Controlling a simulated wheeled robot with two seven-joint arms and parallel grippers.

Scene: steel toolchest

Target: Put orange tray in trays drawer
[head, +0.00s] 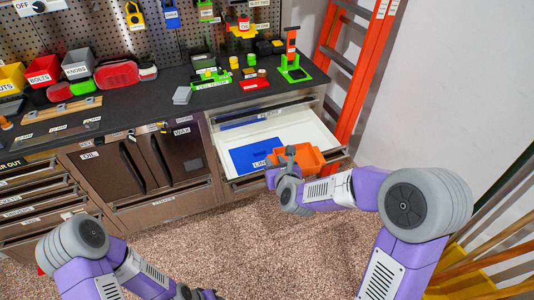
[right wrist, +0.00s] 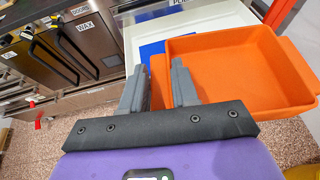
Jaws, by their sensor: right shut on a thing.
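The orange tray (head: 308,158) is a shallow open box, held over the front right part of an open drawer (head: 305,127) with a white interior. My right gripper (head: 290,152) is shut on the tray's near left wall. In the right wrist view the gripper (right wrist: 158,88) has one finger on each side of that wall, and the orange tray (right wrist: 235,68) appears empty. A blue flat thing (head: 247,153) lies in the left of the drawer, partly hidden by the tray. Whether the tray touches the drawer is unclear.
The black worktop (head: 155,99) holds bins, green stands and small tools. An orange ladder (head: 362,75) leans at the right of the chest. Brown cabinets stand left of the drawer.

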